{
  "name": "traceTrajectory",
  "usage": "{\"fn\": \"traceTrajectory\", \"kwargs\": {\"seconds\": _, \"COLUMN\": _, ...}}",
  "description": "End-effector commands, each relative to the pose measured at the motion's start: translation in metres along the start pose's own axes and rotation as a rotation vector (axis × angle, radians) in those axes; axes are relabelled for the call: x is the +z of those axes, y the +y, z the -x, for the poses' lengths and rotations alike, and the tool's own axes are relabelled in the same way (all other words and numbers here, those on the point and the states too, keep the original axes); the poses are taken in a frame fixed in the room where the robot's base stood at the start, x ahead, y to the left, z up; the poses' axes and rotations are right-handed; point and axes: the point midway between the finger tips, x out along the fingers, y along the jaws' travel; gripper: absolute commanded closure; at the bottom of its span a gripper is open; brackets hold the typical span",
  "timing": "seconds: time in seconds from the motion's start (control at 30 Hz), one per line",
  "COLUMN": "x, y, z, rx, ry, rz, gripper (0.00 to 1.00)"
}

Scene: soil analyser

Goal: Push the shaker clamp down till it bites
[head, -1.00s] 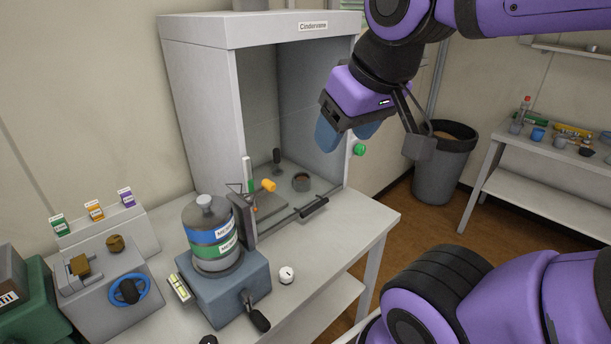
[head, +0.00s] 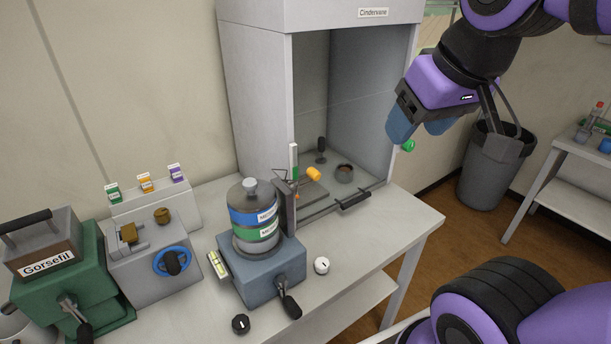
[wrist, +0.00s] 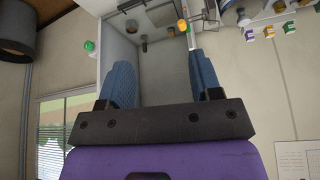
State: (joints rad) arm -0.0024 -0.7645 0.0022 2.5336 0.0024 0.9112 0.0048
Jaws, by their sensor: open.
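The shaker (head: 260,272) is a blue-grey block on the bench in the head view. A cylinder stack with blue and green bands (head: 255,215) stands upright on it. A lever with a black handle (head: 290,306) hangs low at its front right. My gripper (head: 421,128) is open and empty, raised well right of the shaker, in front of the cabinet's right side. Its blue fingers (wrist: 164,82) stand apart in the wrist view.
The tall grey cabinet (head: 255,95) stands behind the shaker. A grey unit with a blue wheel (head: 172,261) and a green Gorsefil machine (head: 75,295) are at the left. A white-topped knob (head: 321,265) and a black knob (head: 240,323) are near the shaker. Bench space at right is clear.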

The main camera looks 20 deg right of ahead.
Motion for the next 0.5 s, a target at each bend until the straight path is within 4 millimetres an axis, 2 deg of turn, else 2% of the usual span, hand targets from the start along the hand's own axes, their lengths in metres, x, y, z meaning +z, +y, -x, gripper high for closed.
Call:
{"fn": "traceTrajectory", "kwargs": {"seconds": 0.03, "x": 0.0, "y": 0.0, "z": 0.0, "rx": 0.0, "ry": 0.0, "rz": 0.0, "gripper": 0.53}}
{"fn": "traceTrajectory", "kwargs": {"seconds": 0.23, "x": -0.012, "y": -0.002, "z": -0.002, "rx": 0.002, "ry": -0.027, "rz": 0.011, "gripper": 0.99}}
{"fn": "traceTrajectory", "kwargs": {"seconds": 0.5, "x": -0.057, "y": -0.009, "z": -0.017, "rx": 0.005, "ry": -0.126, "rz": 0.054, "gripper": 1.0}}
